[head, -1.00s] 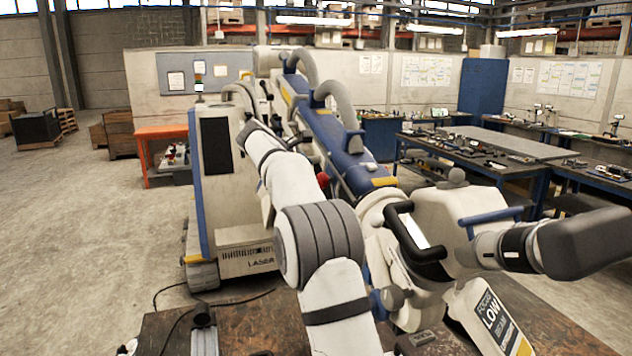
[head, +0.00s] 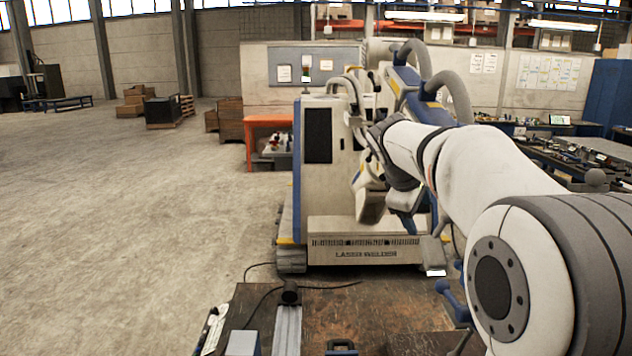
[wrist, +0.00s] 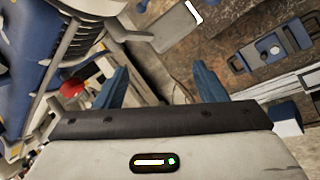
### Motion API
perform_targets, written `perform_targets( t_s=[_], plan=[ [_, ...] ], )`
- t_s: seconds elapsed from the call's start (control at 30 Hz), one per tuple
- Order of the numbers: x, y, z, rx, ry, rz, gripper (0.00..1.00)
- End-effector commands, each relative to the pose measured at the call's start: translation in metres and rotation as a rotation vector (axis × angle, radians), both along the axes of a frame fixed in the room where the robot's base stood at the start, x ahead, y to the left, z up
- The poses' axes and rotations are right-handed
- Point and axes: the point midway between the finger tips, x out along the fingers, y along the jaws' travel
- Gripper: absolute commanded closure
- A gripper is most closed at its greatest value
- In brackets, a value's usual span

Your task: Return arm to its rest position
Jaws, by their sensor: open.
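The blue microscope arm (head: 407,88) with its grey hoses reaches out from the white laser welder cabinet (head: 345,225) in the head view. In the wrist view blue and white parts of the microscope arm (wrist: 25,60) fill the left side, with a red knob (wrist: 72,88). My gripper (wrist: 160,84) shows two blue fingers spread apart with nothing between them. The microscope arm parts lie left of the fingers, apart from them as far as I can tell.
A worn brown workbench (head: 375,312) lies in front, with a metal rail (head: 288,328) and cable on it. The wrist view shows a blue-handled device (wrist: 268,50) on the right. An orange table (head: 268,123) stands behind the cabinet.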

Motion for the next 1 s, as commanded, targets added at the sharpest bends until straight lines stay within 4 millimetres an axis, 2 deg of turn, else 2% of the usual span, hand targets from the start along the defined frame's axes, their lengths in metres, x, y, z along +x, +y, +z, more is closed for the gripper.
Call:
perform_targets(
  t_s=[0.03, 0.17, 0.3, 0.5, 0.6, 0.7, 0.8, 1.0],
  plan=[
    [-0.027, 0.004, -0.012, 0.058, -0.013, -0.041, 0.35],
    [-0.09, 0.019, -0.044, 0.219, -0.045, -0.168, 0.35],
    [-0.16, 0.036, -0.085, 0.388, -0.069, -0.322, 0.35],
    [-0.247, 0.058, -0.148, 0.592, -0.086, -0.548, 0.35],
    [-0.276, 0.065, -0.172, 0.658, -0.088, -0.632, 0.35],
    [-0.293, 0.07, -0.186, 0.698, -0.09, -0.689, 0.35],
    [-0.3, 0.072, -0.192, 0.714, -0.089, -0.712, 0.35],
    [-0.301, 0.073, -0.193, 0.716, -0.089, -0.715, 0.35]
  ],
)
